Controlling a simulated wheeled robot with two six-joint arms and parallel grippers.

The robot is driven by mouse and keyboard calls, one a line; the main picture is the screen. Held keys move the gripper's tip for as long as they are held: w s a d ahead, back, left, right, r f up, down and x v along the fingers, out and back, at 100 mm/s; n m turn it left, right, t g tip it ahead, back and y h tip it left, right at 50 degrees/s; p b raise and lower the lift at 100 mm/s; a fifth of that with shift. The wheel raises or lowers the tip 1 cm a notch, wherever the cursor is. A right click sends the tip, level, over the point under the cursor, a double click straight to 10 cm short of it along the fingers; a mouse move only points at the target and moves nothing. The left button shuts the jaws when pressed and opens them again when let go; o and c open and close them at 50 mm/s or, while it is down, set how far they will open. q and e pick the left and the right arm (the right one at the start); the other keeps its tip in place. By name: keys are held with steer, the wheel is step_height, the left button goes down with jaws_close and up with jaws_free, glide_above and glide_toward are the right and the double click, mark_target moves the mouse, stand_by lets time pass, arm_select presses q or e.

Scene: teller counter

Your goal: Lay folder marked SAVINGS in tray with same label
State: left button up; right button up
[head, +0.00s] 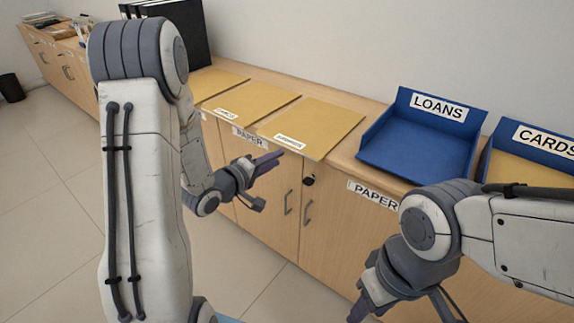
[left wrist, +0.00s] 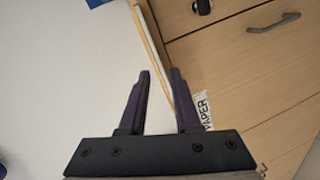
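Three yellow folders lie in a row on the counter. The right folder (head: 318,127) overhangs the front edge a little; its white label is too small to read surely. The middle folder (head: 250,103) and left folder (head: 213,82) also have their front ends towards me; the left one is partly behind my arm. My left gripper (head: 280,156) is open and level with the counter edge, just in front of the right folder. In the left wrist view its fingers (left wrist: 160,72) stand apart with the thin counter or folder edge seen between them. My right gripper (head: 362,316) is cut off at the bottom. No tray marked SAVINGS shows.
A blue tray marked LOANS (head: 415,150) looks empty. A blue tray marked CARDS (head: 540,135) at the right edge holds a yellow folder (head: 530,168). Black binders (head: 195,30) stand at the back left. Cabinet doors (head: 262,190) with handles lie below the counter.

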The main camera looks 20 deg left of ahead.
mark_target(285, 145)
arm_select(q)
steer(key=shift+w+f+n+t+h+b, duration=0.1)
steer(key=shift+w+f+n+t+b, duration=0.3)
steer(key=shift+w, duration=0.95)
steer(key=shift+w+n+t+h+b, duration=0.1)
steer(key=shift+w+n+t, duration=0.45)
steer(key=shift+w, duration=0.75)
steer(key=shift+w+f+n+t+h+b, duration=0.1)
steer(key=shift+w+f+n+t+b, duration=0.2)
steer(key=shift+w+n, duration=0.7)
arm_select(e)
steer(key=shift+f, duration=1.4)
arm_select(q)
steer(key=shift+w+r+m, duration=0.1)
steer(key=shift+w+m, duration=0.25)
jaws_close()
steer(key=shift+r, duration=0.15)
